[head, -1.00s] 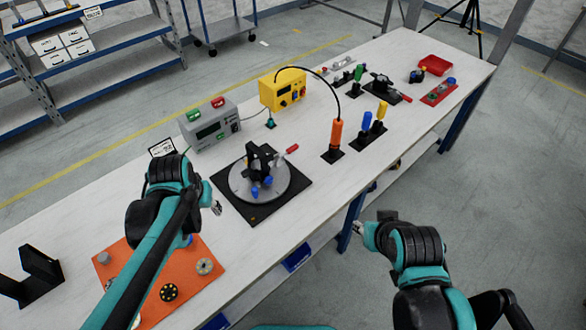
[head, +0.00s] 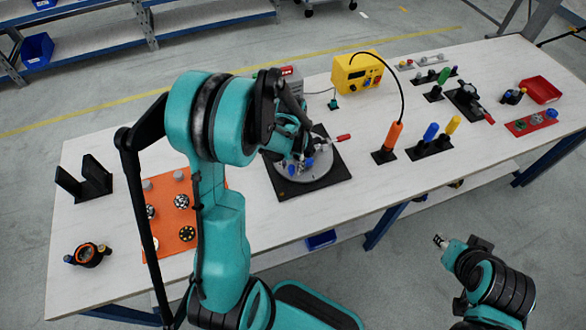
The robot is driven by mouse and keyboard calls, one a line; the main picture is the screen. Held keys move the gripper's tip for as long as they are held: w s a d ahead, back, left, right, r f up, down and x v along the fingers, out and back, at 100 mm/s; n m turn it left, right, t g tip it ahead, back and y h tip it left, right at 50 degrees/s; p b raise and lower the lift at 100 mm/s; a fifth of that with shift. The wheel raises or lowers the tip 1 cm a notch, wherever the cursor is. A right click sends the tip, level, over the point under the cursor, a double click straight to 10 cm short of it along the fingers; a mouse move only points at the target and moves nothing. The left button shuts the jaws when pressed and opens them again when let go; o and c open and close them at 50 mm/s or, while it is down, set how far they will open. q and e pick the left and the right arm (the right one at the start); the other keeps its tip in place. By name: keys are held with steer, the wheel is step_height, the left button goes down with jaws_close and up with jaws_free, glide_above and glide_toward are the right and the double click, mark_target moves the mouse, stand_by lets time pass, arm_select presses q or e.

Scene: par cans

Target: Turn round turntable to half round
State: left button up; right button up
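The turntable is a round grey disc (head: 322,172) on a black square plate (head: 328,184) near the middle of the table. It carries a dark fixture and blue knobs (head: 308,163). A red handle (head: 343,138) sticks out at its far right side. My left gripper (head: 296,158) is over the left part of the disc, close to the fixture and knobs. My own arm partly hides it and the disc, so its finger opening and any contact are unclear. My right gripper (head: 441,241) is beyond the table's front edge, away from the turntable; its fingers are too small to judge.
An orange mat (head: 181,238) with round parts lies left of my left arm. A yellow box (head: 357,72) stands behind the turntable, with an orange-handled tool (head: 394,135) to its right. A grey box (head: 290,72) is mostly hidden.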

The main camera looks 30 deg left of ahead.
arm_select(q)
steer(key=shift+f, duration=0.65)
jaws_close()
